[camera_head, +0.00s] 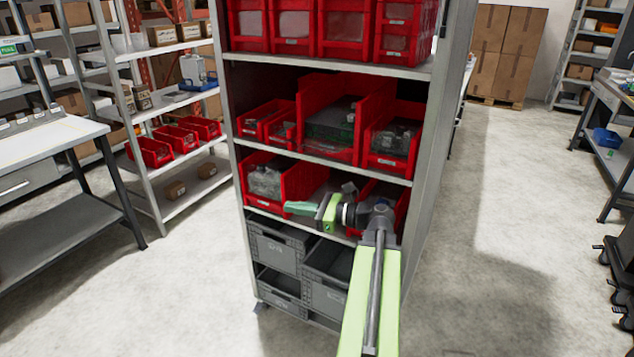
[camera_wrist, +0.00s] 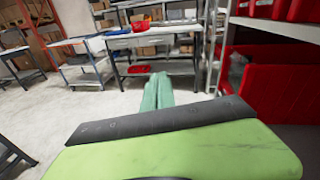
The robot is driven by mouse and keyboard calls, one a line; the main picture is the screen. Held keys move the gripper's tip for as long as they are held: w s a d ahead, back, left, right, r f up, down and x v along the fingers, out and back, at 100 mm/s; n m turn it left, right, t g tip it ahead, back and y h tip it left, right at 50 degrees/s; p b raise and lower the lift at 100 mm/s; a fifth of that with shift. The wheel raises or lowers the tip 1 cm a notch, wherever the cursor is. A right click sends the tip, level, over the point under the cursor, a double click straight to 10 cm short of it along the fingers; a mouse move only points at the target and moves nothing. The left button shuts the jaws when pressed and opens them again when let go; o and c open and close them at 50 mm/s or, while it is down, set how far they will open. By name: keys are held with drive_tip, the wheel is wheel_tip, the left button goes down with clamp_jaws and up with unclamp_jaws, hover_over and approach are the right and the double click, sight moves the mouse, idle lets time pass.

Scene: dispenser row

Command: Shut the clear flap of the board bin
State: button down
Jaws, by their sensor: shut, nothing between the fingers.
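Red bins stand on a grey shelf rack in the head view. The large middle bin (camera_head: 374,100) on the second shelf holds green pieces that look like boards (camera_head: 330,122). A clear, reddish see-through panel shows low at its front; I cannot tell surely how far the flap is open. My gripper (camera_head: 290,207) is shut and empty, in front of the shelf below, lower and left of that bin, pointing left. In the wrist view my closed green fingers (camera_wrist: 157,92) point ahead, with a red bin (camera_wrist: 270,92) close on the right.
Smaller red bins (camera_head: 395,140) flank the middle bin. Red bins (camera_head: 300,180) on the shelf below are partly hidden by my arm. Grey crates (camera_head: 275,248) fill the bottom. Closed red bins (camera_head: 345,25) sit above. Open floor (camera_head: 510,220) lies right of the rack.

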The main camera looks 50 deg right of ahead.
sight(319, 146)
drive_tip(key=s+d+r+m+t+h+b, duration=0.1)
drive_tip(key=s+d+r+m+t+h, duration=0.15)
drive_tip(key=s+d, duration=0.25)
drive_tip(key=s+d+r+m+t+h+b, duration=0.1)
drive_tip(key=s+d+r+m+t, duration=0.1)
drive_tip(key=s+d+m, duration=0.3)
drive_tip(key=w+r+p, duration=0.6)
drive_tip(key=w+p, duration=0.1)
drive_tip(key=w, duration=0.3)
drive_tip(key=shift+a+r+n, duration=0.2)
drive_tip(key=shift+a+n, duration=0.05)
drive_tip(key=shift+n, duration=0.2)
drive_tip(key=shift+s, duration=0.1)
